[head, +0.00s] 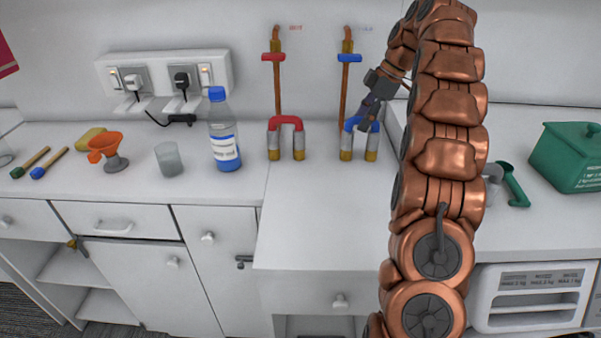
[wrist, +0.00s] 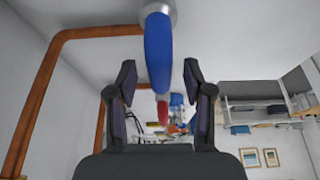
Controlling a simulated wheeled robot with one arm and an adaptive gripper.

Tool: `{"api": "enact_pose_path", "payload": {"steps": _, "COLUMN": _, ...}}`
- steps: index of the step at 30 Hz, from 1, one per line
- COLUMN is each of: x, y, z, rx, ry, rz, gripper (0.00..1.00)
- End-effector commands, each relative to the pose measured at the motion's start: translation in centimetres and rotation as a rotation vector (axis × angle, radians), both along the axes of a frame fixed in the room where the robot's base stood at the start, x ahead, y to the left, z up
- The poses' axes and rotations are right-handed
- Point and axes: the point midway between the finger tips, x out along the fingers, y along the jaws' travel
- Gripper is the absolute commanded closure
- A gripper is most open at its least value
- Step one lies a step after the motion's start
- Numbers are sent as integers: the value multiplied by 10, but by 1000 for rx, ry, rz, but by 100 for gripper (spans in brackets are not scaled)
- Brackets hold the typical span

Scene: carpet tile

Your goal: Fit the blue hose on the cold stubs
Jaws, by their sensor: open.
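The blue hose (head: 349,123) is a short arch standing over the two cold stubs (head: 346,153), which have silver and brass parts, on the counter below the blue-handled valve. Both of its legs appear to meet the stubs; exact seating is too small to tell. My gripper (head: 365,122) is at the hose's upper right and hides part of it. In the wrist view, the blue hose (wrist: 157,50) with a silver collar runs down between my open gripper fingers (wrist: 159,70). I cannot tell whether they touch it.
A matching red hose (head: 286,122) stands on stubs to the left. Copper pipes (head: 343,95) run up the wall behind. A bottle (head: 224,135), a glass (head: 168,159) and an orange funnel (head: 104,146) stand further left. A green box (head: 570,158) is at right. The front counter is clear.

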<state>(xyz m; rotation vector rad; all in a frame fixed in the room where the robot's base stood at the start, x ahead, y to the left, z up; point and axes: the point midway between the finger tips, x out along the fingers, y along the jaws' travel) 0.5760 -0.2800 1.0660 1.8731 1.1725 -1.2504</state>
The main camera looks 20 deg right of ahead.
Motion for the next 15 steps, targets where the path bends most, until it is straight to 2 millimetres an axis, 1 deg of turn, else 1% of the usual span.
{"api": "enact_pose_path", "payload": {"steps": 1, "x": 0, "y": 0, "z": 12, "rx": 0, "ry": 0, "rz": 0, "gripper": 49}}
{"api": "enact_pose_path", "payload": {"steps": 9, "x": 0, "y": -1, "z": 40, "rx": 1, "ry": -1, "rz": -1, "gripper": 49}}
{"api": "enact_pose_path", "payload": {"steps": 15, "x": -1, "y": 0, "z": 38, "rx": 3, "ry": 3, "rz": -2, "gripper": 49}}
